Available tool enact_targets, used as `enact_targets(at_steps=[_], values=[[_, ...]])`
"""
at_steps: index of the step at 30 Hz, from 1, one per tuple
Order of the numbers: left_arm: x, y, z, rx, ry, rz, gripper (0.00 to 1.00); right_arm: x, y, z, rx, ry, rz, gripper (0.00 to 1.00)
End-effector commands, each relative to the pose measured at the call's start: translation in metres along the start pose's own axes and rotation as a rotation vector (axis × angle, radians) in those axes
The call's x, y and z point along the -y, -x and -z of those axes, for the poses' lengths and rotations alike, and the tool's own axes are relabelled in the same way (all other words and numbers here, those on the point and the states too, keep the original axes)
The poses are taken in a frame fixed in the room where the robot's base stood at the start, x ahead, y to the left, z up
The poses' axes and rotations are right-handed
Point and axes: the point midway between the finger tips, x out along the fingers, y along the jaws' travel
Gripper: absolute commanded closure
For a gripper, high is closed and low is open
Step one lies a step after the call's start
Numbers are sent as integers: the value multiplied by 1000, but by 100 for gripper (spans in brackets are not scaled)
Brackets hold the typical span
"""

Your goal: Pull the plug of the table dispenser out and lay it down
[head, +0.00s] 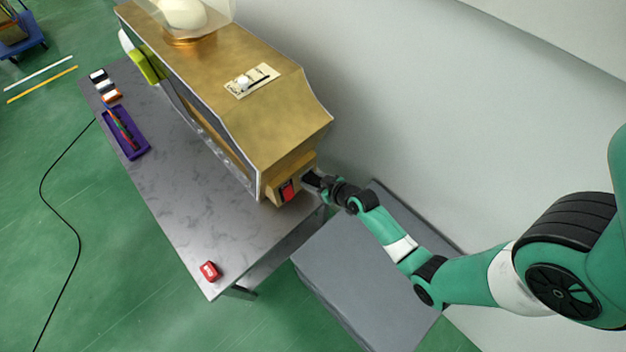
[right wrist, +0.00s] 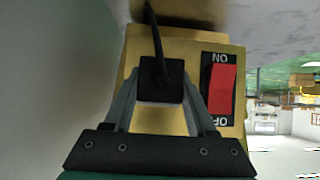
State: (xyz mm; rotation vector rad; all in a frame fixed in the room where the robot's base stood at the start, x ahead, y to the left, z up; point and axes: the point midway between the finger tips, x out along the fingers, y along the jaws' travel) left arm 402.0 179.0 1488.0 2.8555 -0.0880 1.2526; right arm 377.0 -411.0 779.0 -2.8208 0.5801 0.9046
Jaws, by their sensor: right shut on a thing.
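The gold table dispenser (head: 235,105) stands on the grey table. Its side panel (right wrist: 222,142) has a red ON/OFF switch (head: 288,190), which shows close up in the right wrist view (right wrist: 222,90). A black plug (right wrist: 160,80) with a black cord is at this panel, left of the switch in the right wrist view. My right gripper (head: 312,180) is at the dispenser's end, and its fingers (right wrist: 160,95) are shut on the plug from both sides. Whether the plug is seated in its socket is hidden. My left gripper is not in view.
A grey box-like surface (head: 355,270) lies below my right arm, beside the table (head: 180,190). A small red object (head: 209,271) sits near the table's front corner. A purple tray (head: 126,132) is at the table's left edge. The table between is clear.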

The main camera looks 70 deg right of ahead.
Motion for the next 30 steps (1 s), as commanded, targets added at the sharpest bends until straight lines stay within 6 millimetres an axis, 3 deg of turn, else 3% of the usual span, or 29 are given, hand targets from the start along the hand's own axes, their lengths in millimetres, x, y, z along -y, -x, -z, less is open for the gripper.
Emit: enact_targets(at_steps=[13,30], values=[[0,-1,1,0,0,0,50,0,1,0,-1,0,0,100],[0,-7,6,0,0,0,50,0,22,-15,-1,0,-1,100]])
